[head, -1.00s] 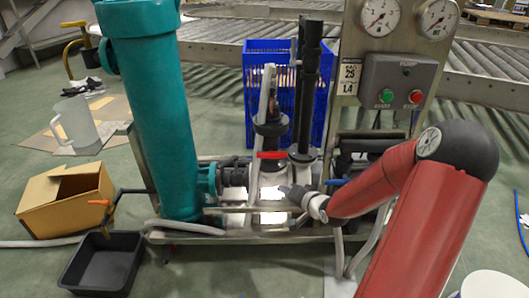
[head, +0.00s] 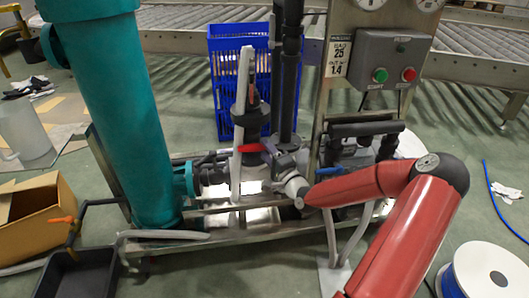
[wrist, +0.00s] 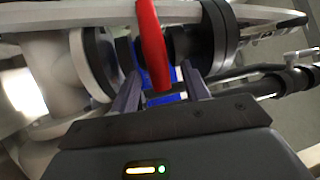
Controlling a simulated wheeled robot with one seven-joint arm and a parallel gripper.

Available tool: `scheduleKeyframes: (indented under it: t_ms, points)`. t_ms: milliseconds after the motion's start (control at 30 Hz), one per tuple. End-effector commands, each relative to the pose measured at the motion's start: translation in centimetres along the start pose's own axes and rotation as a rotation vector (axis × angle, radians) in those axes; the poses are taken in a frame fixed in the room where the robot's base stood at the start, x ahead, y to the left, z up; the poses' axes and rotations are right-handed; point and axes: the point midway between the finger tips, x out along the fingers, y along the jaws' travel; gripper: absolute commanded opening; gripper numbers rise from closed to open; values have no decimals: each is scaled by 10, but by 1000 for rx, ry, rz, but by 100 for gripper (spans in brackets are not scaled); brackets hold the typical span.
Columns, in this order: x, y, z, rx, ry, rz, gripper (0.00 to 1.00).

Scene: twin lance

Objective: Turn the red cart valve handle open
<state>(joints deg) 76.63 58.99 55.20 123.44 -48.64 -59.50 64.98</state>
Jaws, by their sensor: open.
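The red valve handle (head: 250,148) sits on the cart's pipework, just right of the teal cylinder and partly behind a pale upright pipe. In the wrist view the red handle (wrist: 151,45) stands nearly upright in the picture, with its lower end between my two fingers. My gripper (wrist: 160,80) is open around that end, one finger on each side, with visible gaps. In the head view my gripper (head: 270,152) is at the right end of the handle. I cannot tell whether a finger touches it.
The teal cylinder (head: 105,110) stands left of the valve. Dark vertical pipes (head: 290,75) rise close behind my gripper. The pump box (head: 385,62) with green and red buttons is at the upper right. A blue crate (head: 225,65) stands behind. A black tray (head: 80,275) is at lower left.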

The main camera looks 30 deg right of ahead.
Motion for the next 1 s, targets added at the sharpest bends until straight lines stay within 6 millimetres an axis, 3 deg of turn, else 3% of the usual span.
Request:
scheduleKeyframes:
  t_ms: [133,400,733,1000]
  points:
    - [10,0,0,1,0,1,46]
    - [11,0,0,0,0,2,45]
    - [11,0,0,0,0,1,2]
    - [11,-2,0,-29,-7,12,2]
